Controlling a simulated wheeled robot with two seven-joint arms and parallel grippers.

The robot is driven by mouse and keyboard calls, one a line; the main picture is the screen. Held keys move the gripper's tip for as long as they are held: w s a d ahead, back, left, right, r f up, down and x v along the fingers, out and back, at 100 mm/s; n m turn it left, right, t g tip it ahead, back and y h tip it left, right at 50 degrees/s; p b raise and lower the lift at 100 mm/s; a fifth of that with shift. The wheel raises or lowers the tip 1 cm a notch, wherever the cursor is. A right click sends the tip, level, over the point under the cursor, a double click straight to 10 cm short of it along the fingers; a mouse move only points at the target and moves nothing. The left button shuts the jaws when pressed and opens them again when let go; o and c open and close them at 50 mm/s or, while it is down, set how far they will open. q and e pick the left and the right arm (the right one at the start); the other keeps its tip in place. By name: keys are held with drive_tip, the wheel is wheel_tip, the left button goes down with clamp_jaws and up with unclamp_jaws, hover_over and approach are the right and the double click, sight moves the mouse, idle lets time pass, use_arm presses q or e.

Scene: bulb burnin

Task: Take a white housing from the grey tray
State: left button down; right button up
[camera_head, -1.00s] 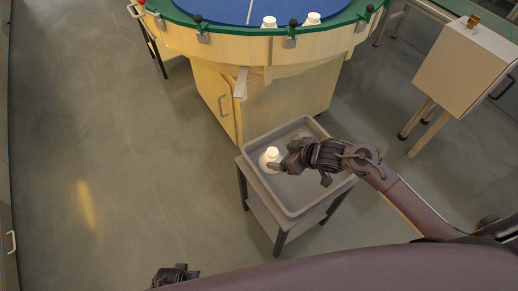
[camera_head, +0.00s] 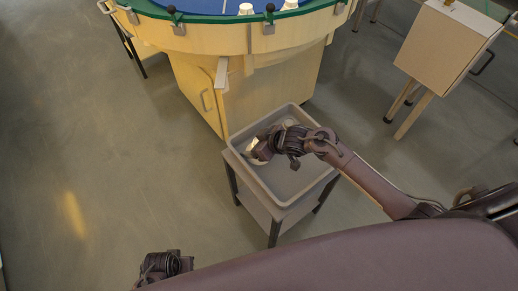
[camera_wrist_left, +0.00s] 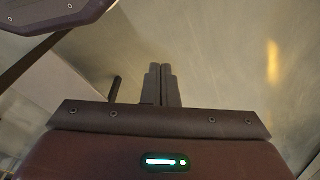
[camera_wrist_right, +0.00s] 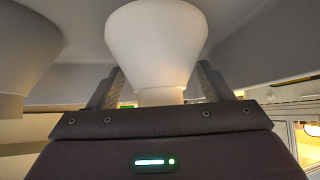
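A white housing (camera_head: 253,156) stands in the grey tray (camera_head: 287,201), partly hidden behind my right gripper (camera_head: 262,150). In the right wrist view the white housing (camera_wrist_right: 157,45) fills the space between the two spread fingers of my right gripper (camera_wrist_right: 160,85). Gaps show between the fingers and its narrow neck; whether the fingertips touch its wider body is unclear. A second white housing (camera_wrist_right: 18,60) stands to the left in that view. My left gripper (camera_wrist_left: 161,85) is shut and empty, away from the tray; it shows at the bottom of the head view (camera_head: 165,264).
The tray sits on a small dark-legged stand. A round wooden table (camera_head: 250,80) with a green rim and blue top stands behind it, with white pieces (camera_head: 246,9) on its edge. A wooden box (camera_head: 444,45) stands at the right. The floor left is clear.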

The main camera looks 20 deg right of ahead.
drive_tip(key=shift+s+f, duration=0.1)
drive_tip(key=c, duration=1.3)
